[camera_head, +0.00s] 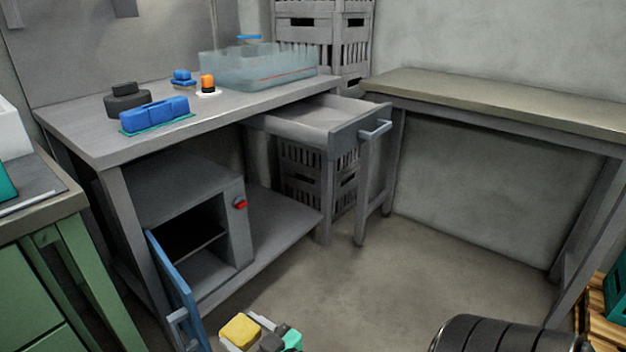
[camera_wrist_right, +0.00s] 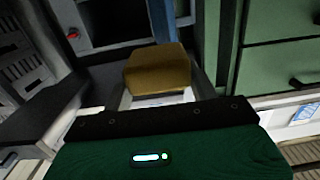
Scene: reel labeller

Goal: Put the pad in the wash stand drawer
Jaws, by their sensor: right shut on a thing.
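The pad, a yellow block (camera_head: 240,330), is at the bottom of the head view, low in front of the wash stand (camera_head: 75,118). It also shows in the right wrist view (camera_wrist_right: 155,68). My right gripper (camera_head: 262,343) is shut on the pad and holds it in the air; its lower part is cut off by the frame edge. The wash stand drawer (camera_head: 345,136) is pulled out under the right end of the stand's top, and its visible inside looks empty. The pad is apart from the drawer, below and left of it. My left gripper is not in view.
A blue cabinet door (camera_head: 172,290) stands open left of the pad. A clear basin (camera_head: 258,68), a blue block (camera_head: 154,114) and small items stand on the wash stand. A bench (camera_head: 500,98) is at right. Grey crates (camera_head: 320,40) stand behind. Floor before the drawer is clear.

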